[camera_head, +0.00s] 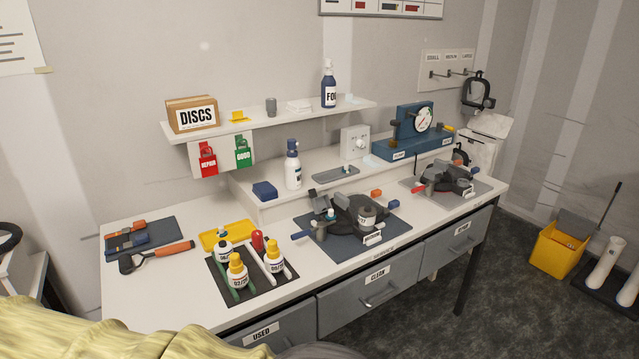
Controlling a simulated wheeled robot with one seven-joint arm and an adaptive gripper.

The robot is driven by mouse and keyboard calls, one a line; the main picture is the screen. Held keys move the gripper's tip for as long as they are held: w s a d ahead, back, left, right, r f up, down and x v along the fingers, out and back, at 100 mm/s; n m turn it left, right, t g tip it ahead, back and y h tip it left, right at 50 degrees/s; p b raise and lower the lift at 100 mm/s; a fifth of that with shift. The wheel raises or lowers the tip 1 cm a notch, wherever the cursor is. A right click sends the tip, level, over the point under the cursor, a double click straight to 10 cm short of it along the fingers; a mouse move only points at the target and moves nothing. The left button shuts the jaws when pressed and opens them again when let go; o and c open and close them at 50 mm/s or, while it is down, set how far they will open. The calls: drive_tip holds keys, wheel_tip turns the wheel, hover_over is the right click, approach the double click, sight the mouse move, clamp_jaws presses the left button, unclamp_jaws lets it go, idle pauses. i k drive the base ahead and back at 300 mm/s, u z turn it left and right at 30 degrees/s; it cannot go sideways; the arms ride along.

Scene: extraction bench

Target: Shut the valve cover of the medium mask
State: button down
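A dark grey mask (345,214) lies on a blue-grey mat at the middle of the bench, with a round canister-like part marked with a label and blue and orange parts around it. A second dark mask (441,178) with red and blue parts lies on a grey mat farther right. A third dark mask (478,92) hangs by the wall hooks. The small tags by the masks are not readable, so I cannot tell which is the medium one. Whether any valve cover is open or shut is too small to tell. My gripper is not in view.
A shelf (275,123) overhangs the back. Drawers (372,288) line the front. A yellow bucket (558,250) stands on the floor right.

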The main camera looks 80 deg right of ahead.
sight(318, 202)
drive_tip(key=z, duration=1.5)
